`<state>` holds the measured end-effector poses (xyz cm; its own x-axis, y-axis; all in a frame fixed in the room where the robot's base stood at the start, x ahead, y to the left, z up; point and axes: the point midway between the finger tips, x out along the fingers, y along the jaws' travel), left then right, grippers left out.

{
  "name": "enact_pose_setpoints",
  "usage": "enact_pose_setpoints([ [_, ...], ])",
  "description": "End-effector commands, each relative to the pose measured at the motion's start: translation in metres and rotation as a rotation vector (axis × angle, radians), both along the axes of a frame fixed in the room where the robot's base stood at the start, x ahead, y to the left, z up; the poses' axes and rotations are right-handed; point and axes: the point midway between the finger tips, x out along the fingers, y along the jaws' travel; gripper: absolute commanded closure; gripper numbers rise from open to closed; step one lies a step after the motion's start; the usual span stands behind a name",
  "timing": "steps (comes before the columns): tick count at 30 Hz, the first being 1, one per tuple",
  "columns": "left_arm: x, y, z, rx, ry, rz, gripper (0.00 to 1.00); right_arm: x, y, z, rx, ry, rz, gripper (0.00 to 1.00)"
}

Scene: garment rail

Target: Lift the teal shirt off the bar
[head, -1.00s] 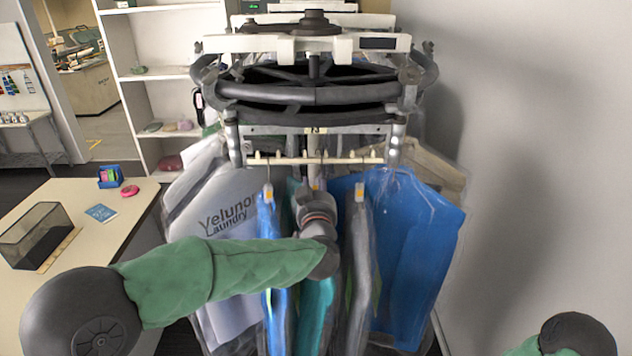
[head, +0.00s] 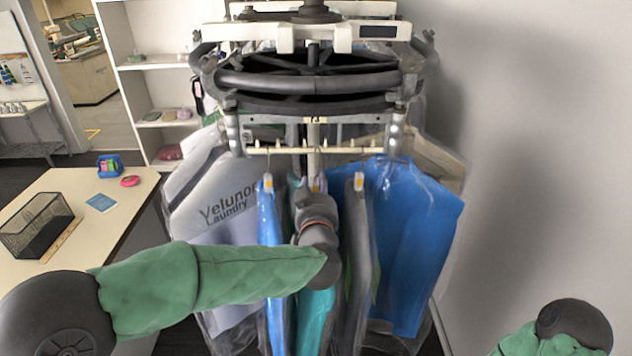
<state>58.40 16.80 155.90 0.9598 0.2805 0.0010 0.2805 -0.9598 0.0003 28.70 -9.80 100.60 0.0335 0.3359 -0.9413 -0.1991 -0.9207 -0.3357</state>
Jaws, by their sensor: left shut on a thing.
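The teal shirt (head: 314,318) hangs in the middle of the rail, between a bright blue garment on its left and a grey one on its right. My left arm reaches across from the left, and my left gripper (head: 315,196) is at the top of the teal shirt, just below the bar (head: 345,149). It is shut on the teal shirt near its hanger; my wrist hides the fingertips and the exact grip. Whether the hook is clear of the bar cannot be told. My right gripper is out of view; only part of my right arm shows at lower right.
The bright blue garment (head: 270,240) and the grey garment (head: 356,270) hang close on either side. A large blue garment (head: 415,240) hangs at right, and a white laundry bag (head: 225,190) at left. A table (head: 110,240) with a mesh basket (head: 38,225) stands left.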

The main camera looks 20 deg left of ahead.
Motion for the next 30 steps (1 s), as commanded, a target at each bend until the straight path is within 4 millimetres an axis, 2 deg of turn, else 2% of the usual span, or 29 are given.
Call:
enact_pose_setpoints([
  [11, -0.002, -0.001, -0.001, 0.002, 0.002, -0.001, 1.0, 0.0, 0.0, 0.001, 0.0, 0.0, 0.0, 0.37],
  [30, -0.043, -0.013, 0.001, 0.002, 0.0, -0.002, 1.0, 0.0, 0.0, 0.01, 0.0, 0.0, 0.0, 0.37],
])
